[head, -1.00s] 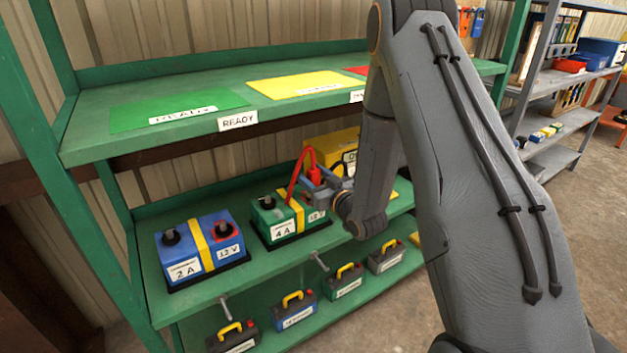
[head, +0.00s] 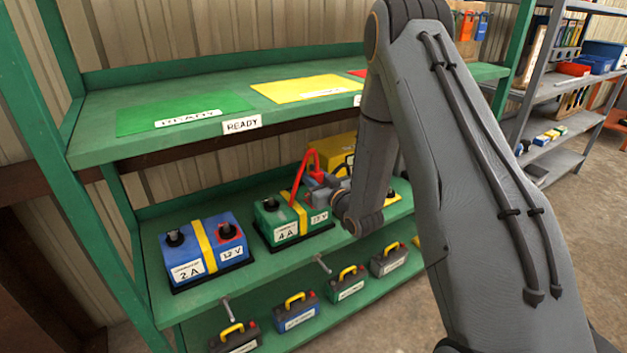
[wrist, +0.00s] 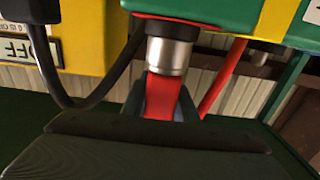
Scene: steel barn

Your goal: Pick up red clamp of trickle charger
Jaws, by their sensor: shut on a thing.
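The red clamp (wrist: 162,97) is between my gripper's fingers in the wrist view, with a silver collar at its upper end against or close to the green 4 A battery (wrist: 200,12). I cannot tell whether it touches. In the head view my gripper (head: 316,184) is shut on the clamp at the right end of the green battery (head: 268,222). A red cable (head: 297,178) loops up from there. The yellow trickle charger (head: 337,150) stands behind, partly hidden by my arm. It also shows with a black cable in the wrist view (wrist: 88,60).
A blue 2 A battery (head: 205,250) stands left on the same green shelf (head: 215,288). The upper shelf (head: 95,145) is close above, with green and yellow mats. Several small handled cases (head: 297,312) stand below. Hooks (head: 323,264) stick out at the shelf front.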

